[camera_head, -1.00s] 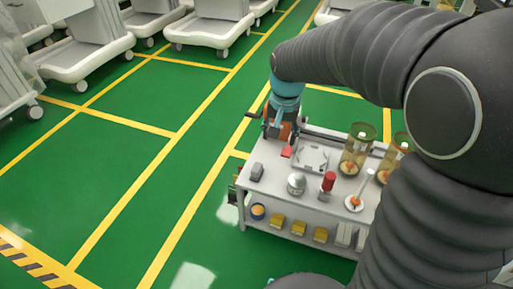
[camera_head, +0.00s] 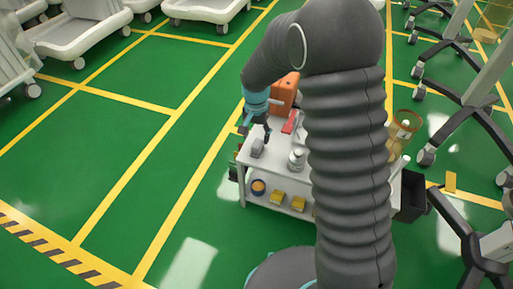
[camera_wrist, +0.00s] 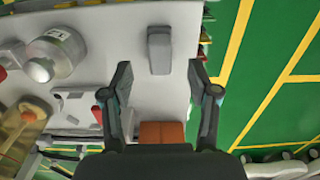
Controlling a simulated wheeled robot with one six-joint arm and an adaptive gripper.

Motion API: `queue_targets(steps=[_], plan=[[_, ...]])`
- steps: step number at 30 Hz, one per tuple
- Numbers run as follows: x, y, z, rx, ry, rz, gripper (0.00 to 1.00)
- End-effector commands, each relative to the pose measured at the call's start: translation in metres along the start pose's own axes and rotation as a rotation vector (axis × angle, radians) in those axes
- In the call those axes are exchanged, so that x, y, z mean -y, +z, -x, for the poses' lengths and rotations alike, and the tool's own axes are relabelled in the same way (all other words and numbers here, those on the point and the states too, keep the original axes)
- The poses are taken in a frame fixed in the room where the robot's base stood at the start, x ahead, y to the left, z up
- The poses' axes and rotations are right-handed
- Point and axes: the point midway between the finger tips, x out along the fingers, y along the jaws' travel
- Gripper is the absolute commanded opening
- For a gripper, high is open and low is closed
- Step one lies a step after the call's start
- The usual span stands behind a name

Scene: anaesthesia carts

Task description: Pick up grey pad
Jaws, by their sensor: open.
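The grey pad (camera_head: 257,148) is a small block near the left front corner of the white cart's top (camera_head: 277,160). In the wrist view the grey pad (camera_wrist: 159,50) lies ahead of my fingertips, lined up with the gap between them. My gripper (camera_head: 255,131) is just above and behind the pad in the head view. In the wrist view my gripper (camera_wrist: 160,72) is open with nothing between its fingertips. The exact height above the pad is unclear.
A silvery-white container (camera_head: 297,158) and a red item (camera_head: 290,122) stand on the cart, with an orange box (camera_head: 285,93) behind. Amber jars (camera_head: 404,124) are partly hidden by my arm. Yellow items (camera_head: 278,197) sit on the lower shelf. Green floor is free at left.

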Motion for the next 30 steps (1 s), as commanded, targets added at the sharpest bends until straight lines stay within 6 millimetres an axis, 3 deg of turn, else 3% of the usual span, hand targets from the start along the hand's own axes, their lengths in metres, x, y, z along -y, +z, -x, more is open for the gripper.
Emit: queue_targets(steps=[8, 18, 26, 30], plan=[[-0.001, -0.001, -0.015, 0.001, 0.001, 0.000, 0.60], [-0.001, -0.005, -0.058, 0.003, 0.002, 0.000, 0.60], [0.000, -0.005, -0.062, 0.000, 0.000, 0.000, 0.60], [0.000, -0.005, -0.062, 0.000, 0.000, 0.000, 0.30]])
